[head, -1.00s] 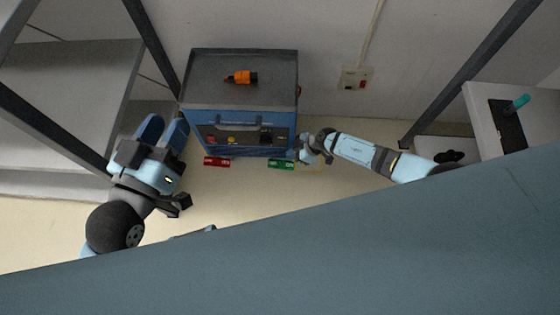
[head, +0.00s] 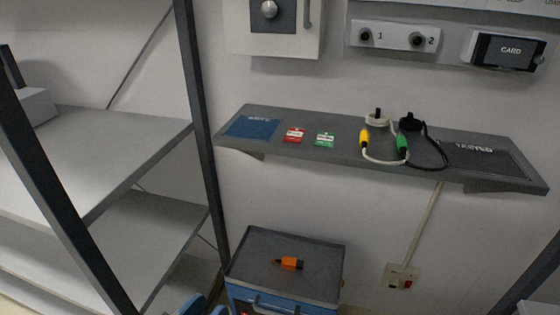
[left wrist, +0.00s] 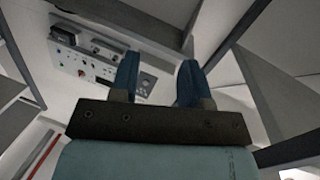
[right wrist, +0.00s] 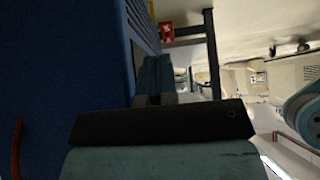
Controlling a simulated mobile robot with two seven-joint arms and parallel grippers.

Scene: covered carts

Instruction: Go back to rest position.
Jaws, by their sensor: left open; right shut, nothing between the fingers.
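My left gripper (head: 203,306) shows only as blue fingertips at the bottom edge of the head view, left of the cart's front. In the left wrist view its two blue fingers (left wrist: 158,80) stand apart with nothing between them. My right gripper is out of the head view. In the right wrist view its fingers (right wrist: 156,78) are together and empty, close beside a large blue surface (right wrist: 65,70) that looks like the cart's side. I cannot tell whether they touch it.
A blue cart with a grey top (head: 320,270) carries an orange-and-black tool (head: 288,263). A wall shelf (head: 345,157) holds a red card (head: 294,135), a green card (head: 325,139) and cables (head: 385,150). A grey rack (head: 140,160) stands left. A red item (right wrist: 167,32) shows in the right wrist view.

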